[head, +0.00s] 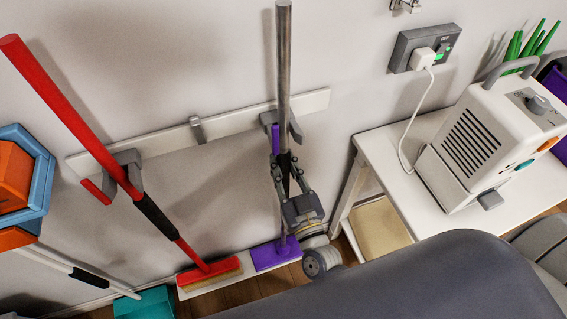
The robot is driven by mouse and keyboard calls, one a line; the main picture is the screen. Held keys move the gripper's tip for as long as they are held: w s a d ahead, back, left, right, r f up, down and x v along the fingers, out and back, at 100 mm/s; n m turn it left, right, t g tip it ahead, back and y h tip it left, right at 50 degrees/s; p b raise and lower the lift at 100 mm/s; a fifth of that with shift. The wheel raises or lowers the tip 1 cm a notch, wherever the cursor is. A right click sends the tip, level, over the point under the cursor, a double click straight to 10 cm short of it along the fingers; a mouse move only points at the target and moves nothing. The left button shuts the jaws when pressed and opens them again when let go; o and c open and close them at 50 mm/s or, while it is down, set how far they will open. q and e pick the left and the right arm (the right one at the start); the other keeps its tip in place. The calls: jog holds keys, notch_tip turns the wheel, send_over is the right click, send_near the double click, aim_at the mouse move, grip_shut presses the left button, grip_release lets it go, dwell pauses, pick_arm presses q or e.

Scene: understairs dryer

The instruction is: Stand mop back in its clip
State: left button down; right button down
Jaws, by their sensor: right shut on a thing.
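The mop has a grey metal handle (284,55) and a purple head (275,253). It stands nearly upright against the wall side, its head low by a pale strip near the floor. My right gripper (284,165) is shut on the handle, below the wall rail. The grey clip (296,128) with a purple tab (275,139) is on the rail's right part. The handle passes in front of or between the clip's arms; I cannot tell whether it is seated. My left gripper is not in view.
A red broom (65,95) leans in the left clip (127,168) of the white rail (240,118). A white table (395,165) with a white appliance (490,130) stands right. A plugged cord (425,95) hangs above it. Blue and orange bins (38,170) are left.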

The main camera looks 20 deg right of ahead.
jog(key=shift+r, duration=0.15)
jog(key=c, duration=1.3)
grip_release()
jog(key=shift+o, duration=1.1)
jog(key=shift+f, duration=0.2)
jog(key=o, duration=0.6)
jog(key=shift+r, duration=0.1)
jog(key=shift+s+p, duration=0.4)
jog(key=shift+s, duration=1.1)
jog(key=s+p, duration=0.1)
jog(key=s, duration=0.8)
jog(key=shift+d+p, duration=0.15)
jog(key=shift+p, duration=0.2)
